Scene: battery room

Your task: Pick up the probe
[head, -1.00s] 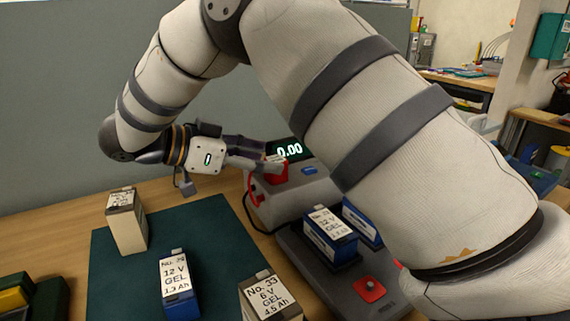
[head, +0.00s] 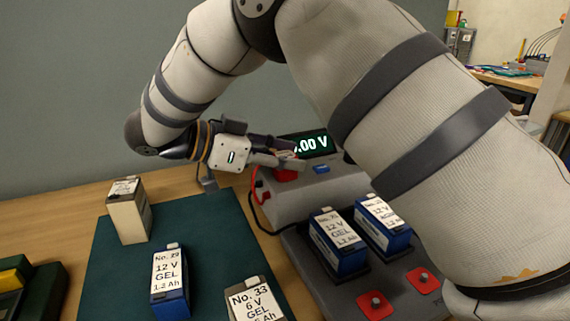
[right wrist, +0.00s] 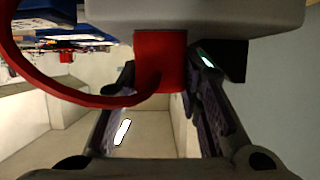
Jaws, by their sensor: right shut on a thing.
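The red probe (head: 286,174) is at the top of the grey meter (head: 315,194), partly hidden by my gripper. My right gripper (head: 295,156) reaches it from the left and is shut on it. In the right wrist view the probe's red block (right wrist: 160,62) lies between the two fingers, with a thick red cable (right wrist: 50,92) curving away left. The probe is right by the meter's grey body in that view; I cannot tell whether it is clear of its seat. My left gripper is not in view.
The meter's display (head: 313,145) partly shows ".00 V". Two blue batteries (head: 338,262) (head: 383,238) stand on a grey base with red buttons (head: 375,304). A green mat (head: 210,255) holds several batteries (head: 170,285). A dark green box (head: 45,285) is at left.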

